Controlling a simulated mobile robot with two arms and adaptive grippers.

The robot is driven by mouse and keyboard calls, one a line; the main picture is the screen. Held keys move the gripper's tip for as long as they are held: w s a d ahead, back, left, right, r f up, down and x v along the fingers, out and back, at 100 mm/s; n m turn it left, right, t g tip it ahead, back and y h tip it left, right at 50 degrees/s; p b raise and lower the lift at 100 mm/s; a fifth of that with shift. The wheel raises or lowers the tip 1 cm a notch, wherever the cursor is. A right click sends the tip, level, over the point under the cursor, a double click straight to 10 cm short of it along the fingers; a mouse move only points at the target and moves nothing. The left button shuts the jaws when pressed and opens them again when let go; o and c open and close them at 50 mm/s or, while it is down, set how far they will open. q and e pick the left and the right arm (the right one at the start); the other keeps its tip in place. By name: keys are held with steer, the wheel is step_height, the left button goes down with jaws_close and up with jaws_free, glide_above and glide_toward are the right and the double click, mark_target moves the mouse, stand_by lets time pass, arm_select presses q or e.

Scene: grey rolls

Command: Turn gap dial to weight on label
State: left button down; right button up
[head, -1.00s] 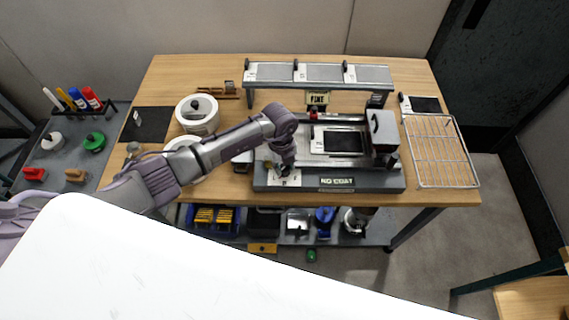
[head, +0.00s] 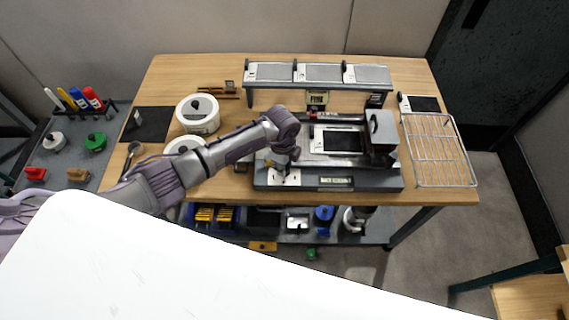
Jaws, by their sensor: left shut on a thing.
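The coating machine (head: 384,182) sits at the front middle of the table, with a light plate holding a black panel on its bed. Its gap dial (head: 283,178) is at the machine's front left, on a white scale plate, mostly hidden under my left gripper. My left gripper (head: 284,171) points down over the scale plate and is shut on the dial. The scale marks are too small to read. A small display (head: 336,181) on the machine's front shows text I cannot read clearly. A label that seems to read FINE (head: 317,97) hangs below the raised shelf. My right gripper is not in view.
The raised shelf (head: 318,86) with several grey panels stands behind the machine. A wire rack (head: 440,150) lies on the right. White round tubs (head: 198,115) stand left, near my left arm. Markers stand on a side table at far left.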

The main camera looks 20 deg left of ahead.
arm_select(q)
steer(key=shift+w+r, duration=0.1)
stand_by(0.3)
steer(key=c, duration=0.8)
jaws_free()
steer(key=r, duration=0.8)
steer(key=s+r, duration=0.1)
steer(key=r, duration=0.3)
steer(key=shift+a, duration=0.1)
steer(key=shift+f, duration=0.1)
